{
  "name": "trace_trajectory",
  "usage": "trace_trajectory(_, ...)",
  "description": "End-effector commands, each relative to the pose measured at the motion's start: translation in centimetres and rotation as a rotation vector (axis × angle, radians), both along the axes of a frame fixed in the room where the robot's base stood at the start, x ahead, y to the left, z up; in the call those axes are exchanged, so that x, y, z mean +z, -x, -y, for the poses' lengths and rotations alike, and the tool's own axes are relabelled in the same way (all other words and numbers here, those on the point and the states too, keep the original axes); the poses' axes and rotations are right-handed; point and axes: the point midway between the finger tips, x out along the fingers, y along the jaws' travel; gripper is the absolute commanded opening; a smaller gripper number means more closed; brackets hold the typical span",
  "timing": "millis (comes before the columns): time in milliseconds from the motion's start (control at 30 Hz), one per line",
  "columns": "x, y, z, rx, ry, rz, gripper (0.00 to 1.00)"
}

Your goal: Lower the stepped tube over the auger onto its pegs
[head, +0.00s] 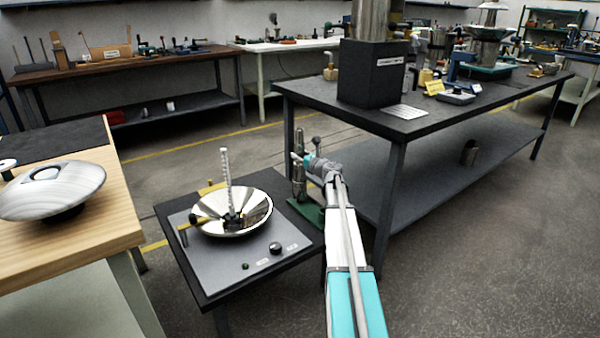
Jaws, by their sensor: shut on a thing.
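The auger (227,180) stands upright as a pale, ridged rod in the middle of a shiny metal bowl (259,212) on a grey panel. Its foot is dark; the pegs are too small to make out. My gripper (300,160) is to the right of the bowl, at the far end of my arm. It is shut on a slim metal tube with wider and narrower sections, the stepped tube (299,182). The tube is upright and apart from the auger. My gripper's fingers are small and partly hidden by my wrist.
A green base (311,212) lies by the tube at the small table's right edge. A yellow-topped bracket (190,224) and a dark knob (275,248) flank the bowl. A large dark workbench (440,115) stands right; a wooden table with a metal dish (60,190) stands left.

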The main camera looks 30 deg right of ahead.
Motion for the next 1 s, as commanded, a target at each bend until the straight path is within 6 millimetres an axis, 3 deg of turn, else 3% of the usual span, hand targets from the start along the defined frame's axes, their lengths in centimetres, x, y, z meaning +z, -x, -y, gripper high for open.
trace_trajectory(1000,2.3,0.0,0.0,0.000,-0.001,0.000,0.00)
